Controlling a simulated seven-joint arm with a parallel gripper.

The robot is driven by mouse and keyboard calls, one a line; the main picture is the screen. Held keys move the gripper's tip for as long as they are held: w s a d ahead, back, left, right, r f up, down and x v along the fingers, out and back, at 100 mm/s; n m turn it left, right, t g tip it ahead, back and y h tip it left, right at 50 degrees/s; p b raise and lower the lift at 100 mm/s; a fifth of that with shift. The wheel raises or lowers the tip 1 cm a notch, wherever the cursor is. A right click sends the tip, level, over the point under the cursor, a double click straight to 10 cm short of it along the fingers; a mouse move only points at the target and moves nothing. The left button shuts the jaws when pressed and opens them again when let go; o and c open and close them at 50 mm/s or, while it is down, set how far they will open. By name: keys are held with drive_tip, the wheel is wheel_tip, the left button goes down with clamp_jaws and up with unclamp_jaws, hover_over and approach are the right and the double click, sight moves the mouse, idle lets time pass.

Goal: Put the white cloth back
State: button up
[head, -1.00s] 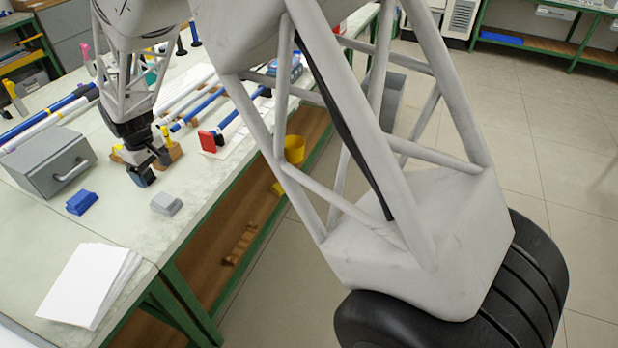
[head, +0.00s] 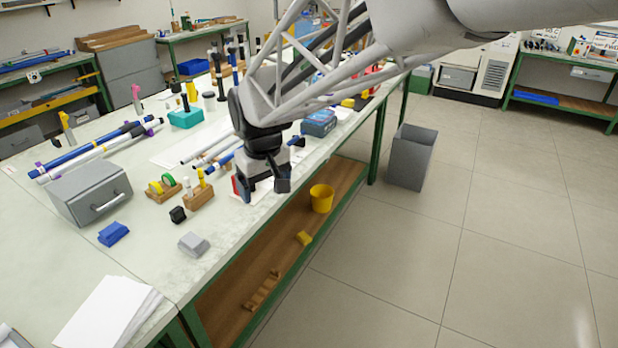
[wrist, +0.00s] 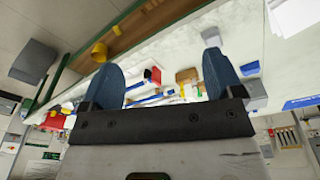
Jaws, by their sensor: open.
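I cannot single out a white cloth with certainty. A stack of flat white sheets (head: 108,312), paper or cloth, lies at the bench's near left corner; a white stack also shows at the wrist view's top right (wrist: 291,15). A small light-grey folded piece (head: 193,244) lies near the bench's front edge, and a blue folded piece (head: 113,233) lies to its left. My gripper (head: 264,186) hangs above the front edge of the bench, beside a red-ended piece (head: 238,188). In the wrist view my gripper (wrist: 163,78) has its two blue fingers wide apart with nothing between them.
A grey box with a handle (head: 91,193) stands at the bench's left. Wooden holders (head: 198,197), rods (head: 105,148) and a teal block (head: 186,118) occupy the middle. A yellow bucket (head: 321,198) sits on the lower shelf; a grey bin (head: 411,157) stands on the floor.

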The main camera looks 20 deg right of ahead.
drive_tip(key=s+d+m, duration=0.1)
drive_tip(key=s+d, duration=0.2)
drive_tip(key=s, duration=0.4)
drive_tip(key=s+d+r+m, duration=0.1)
drive_tip(key=s+d+m, duration=0.1)
drive_tip(key=s+d, duration=0.2)
drive_tip(key=s+d+r+m+t, duration=0.1)
drive_tip(key=s+d, duration=0.3)
drive_tip(key=s, duration=0.7)
drive_tip(key=shift+d, duration=0.2)
